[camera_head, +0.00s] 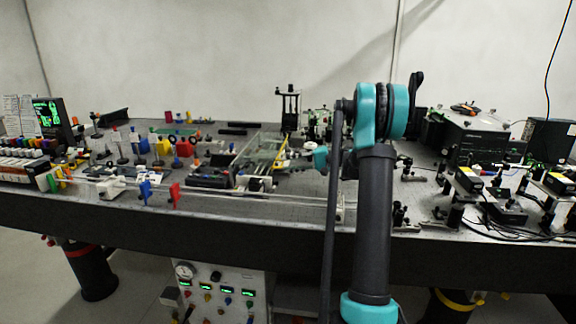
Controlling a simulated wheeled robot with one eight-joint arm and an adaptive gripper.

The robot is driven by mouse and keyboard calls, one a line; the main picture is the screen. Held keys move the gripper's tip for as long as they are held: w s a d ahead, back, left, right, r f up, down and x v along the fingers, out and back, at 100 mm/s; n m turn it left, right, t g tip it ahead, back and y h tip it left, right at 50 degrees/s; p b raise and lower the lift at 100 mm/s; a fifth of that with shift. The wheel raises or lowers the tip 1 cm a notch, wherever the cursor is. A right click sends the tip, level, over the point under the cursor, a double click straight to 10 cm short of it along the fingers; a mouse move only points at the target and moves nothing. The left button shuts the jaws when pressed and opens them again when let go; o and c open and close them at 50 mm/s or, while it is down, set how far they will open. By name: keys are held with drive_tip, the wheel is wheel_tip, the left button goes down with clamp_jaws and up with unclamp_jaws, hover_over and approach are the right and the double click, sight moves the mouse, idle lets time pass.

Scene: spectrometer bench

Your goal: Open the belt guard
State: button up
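A clear tilted panel with a yellow-edged side (264,152) stands over a small mechanism at the middle of the bench; it may be the belt guard, but I cannot be sure. My arm rises in front of the bench right of centre and hides part of it. A small teal part of my arm shows just right of the panel. My gripper (291,160) seems to be the small dark shape between that part and the panel's right side. I cannot tell whether it touches the panel, or whether its fingers are open or shut.
The long dark optical bench (270,222) is crowded. Coloured mounts (163,148) and a green-lit screen (48,113) stand at the left. A gauge panel (212,293) sits below the bench's front edge.

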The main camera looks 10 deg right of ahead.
drive_tip(key=shift+w+a+f, duration=0.1)
drive_tip(key=shift+w+a, duration=0.05)
drive_tip(key=shift+a, duration=0.3)
clamp_jaws()
